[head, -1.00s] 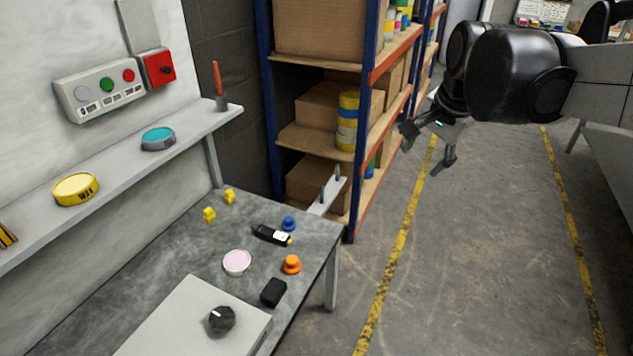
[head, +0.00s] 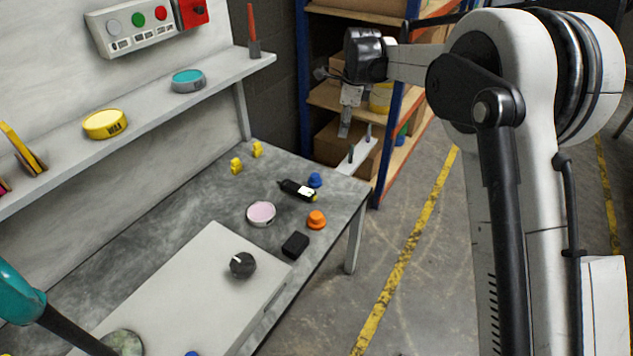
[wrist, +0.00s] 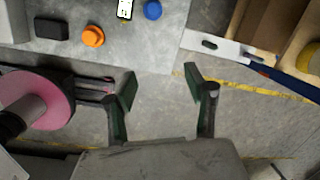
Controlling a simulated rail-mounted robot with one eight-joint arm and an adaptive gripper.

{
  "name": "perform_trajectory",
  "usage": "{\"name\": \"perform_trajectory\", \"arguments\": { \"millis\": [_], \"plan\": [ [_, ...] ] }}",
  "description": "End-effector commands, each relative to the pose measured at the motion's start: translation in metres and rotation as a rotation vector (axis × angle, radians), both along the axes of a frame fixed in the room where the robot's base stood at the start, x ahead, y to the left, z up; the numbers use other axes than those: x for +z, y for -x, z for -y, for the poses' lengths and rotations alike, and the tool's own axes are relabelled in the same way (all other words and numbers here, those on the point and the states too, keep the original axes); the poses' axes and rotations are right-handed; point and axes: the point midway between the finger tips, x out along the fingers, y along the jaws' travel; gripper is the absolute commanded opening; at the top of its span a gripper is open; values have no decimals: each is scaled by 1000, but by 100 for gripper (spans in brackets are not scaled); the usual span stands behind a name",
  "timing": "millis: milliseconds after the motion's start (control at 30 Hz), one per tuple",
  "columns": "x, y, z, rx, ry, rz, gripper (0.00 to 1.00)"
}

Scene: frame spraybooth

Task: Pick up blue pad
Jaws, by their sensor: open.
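The blue pad (head: 315,180) is a small round knob-like piece on the grey table (head: 190,187), near its far right corner. In the wrist view it shows at the top edge (wrist: 153,10), partly cut off. My gripper (head: 335,104) is open and empty. In the head view it appears above and beyond the table's far right corner, in front of the shelving. In the wrist view the two spread fingers (wrist: 161,79) point toward the table edge, with bare floor between them. The pad is beyond the fingertips, apart from them.
Near the pad are a black marker-like item (head: 297,190), an orange pad (head: 316,219), a pink-white disc (head: 261,213), a black block (head: 295,245) and yellow pieces (head: 237,166). A raised grey panel with a knob (head: 243,265) stands nearer. Shelving (head: 388,160) borders the far side.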

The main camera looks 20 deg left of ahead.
Motion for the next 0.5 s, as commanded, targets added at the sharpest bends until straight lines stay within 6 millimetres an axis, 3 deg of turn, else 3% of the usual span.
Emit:
{"name": "perform_trajectory", "arguments": {
  "millis": [33, 200, 300, 500],
  "plan": [
    [-21, -4, -16, -29, 0, -18, 49],
    [-67, -8, -51, -129, 4, -71, 49],
    [-85, -8, -64, -167, 6, -90, 49],
    [-101, -8, -74, -198, 9, -104, 49]
  ]
}}
